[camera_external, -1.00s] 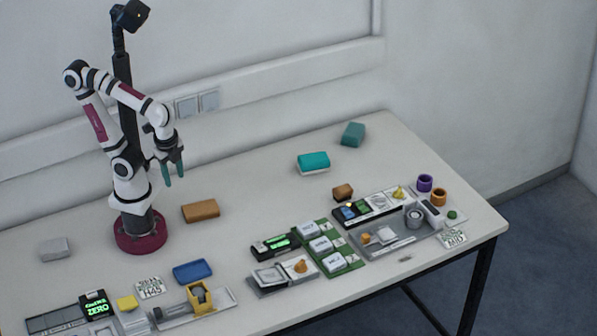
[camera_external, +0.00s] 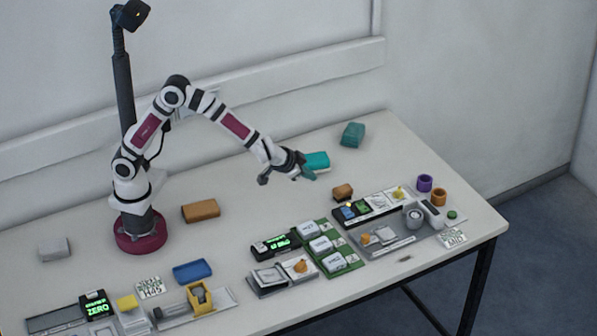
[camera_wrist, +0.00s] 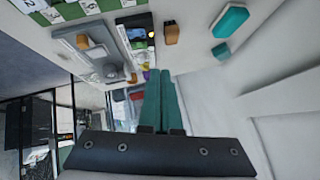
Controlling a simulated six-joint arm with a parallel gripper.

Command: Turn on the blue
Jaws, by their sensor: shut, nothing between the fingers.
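A small blue switch (camera_external: 348,213) sits on a black panel (camera_external: 372,208) towards the right of the table, beside a green one (camera_external: 361,206). A small yellow spot shows next to them. The panel also appears near the top of the wrist view (camera_wrist: 131,24), where the switch is too small to read as on or off. My gripper (camera_external: 308,174) is stretched out over the table, left of and behind the panel and apart from it. Its teal fingers are shut together and empty in the wrist view (camera_wrist: 158,73).
A teal-topped block (camera_external: 319,159) lies just behind my gripper, and a brown block (camera_external: 343,191) lies near the panel. A grey station (camera_external: 400,240), green board (camera_external: 329,255), purple cup (camera_external: 425,183) and orange cup (camera_external: 439,197) stand around.

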